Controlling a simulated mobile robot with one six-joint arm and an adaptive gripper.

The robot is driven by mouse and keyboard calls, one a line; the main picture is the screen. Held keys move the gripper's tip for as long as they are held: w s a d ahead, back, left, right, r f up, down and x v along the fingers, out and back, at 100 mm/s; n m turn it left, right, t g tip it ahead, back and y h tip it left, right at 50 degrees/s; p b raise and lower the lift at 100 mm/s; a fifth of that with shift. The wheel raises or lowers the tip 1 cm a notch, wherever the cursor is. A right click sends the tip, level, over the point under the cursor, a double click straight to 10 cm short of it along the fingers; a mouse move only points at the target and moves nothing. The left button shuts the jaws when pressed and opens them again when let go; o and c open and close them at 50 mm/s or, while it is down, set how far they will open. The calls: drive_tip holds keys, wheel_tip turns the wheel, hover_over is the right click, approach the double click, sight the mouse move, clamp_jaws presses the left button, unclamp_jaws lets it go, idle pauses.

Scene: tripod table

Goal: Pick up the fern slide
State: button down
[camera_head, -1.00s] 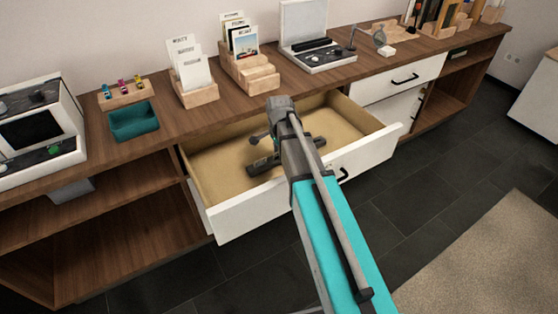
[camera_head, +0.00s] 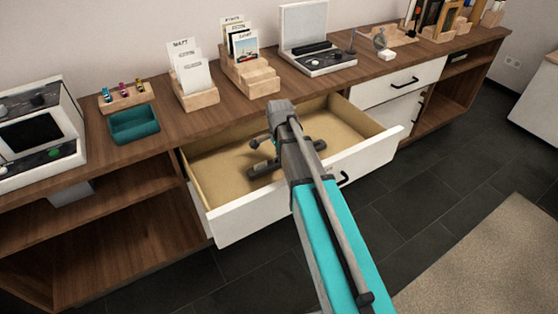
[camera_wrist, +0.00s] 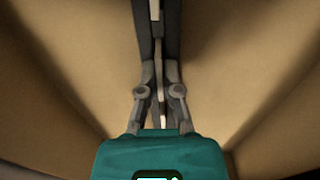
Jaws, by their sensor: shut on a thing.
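My gripper shows in the wrist view (camera_wrist: 160,75), its two dark fingers close together around a thin pale strip (camera_wrist: 155,10). The strip is seen edge on and looks like the fern slide, but its face and any marking are hidden. Tan drawer floor surrounds the fingers in that view. In the head view my arm reaches over the open drawer (camera_head: 227,225) and hides most of what is beneath it. Dark grey parts show inside the drawer beside the arm; I cannot tell there where the fingertips are.
On the wooden cabinet top (camera_head: 225,108) stand a teal tray (camera_head: 134,124), card holders (camera_head: 196,97) and an open white case (camera_head: 322,62). A white appliance (camera_head: 35,135) stands at left. The drawer floor looks otherwise clear.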

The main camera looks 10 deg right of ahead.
drive_tip(key=shift+r, duration=0.15)
idle(0.3)
wheel_tip(320, 180, up, 3)
drive_tip(key=p, duration=0.3)
drive_tip(key=s+r+p, duration=0.9)
drive_tip(key=s+p, duration=0.1)
drive_tip(key=s, duration=0.4)
drive_tip(key=shift+d+r, duration=0.35)
drive_tip(key=shift+d, duration=0.05)
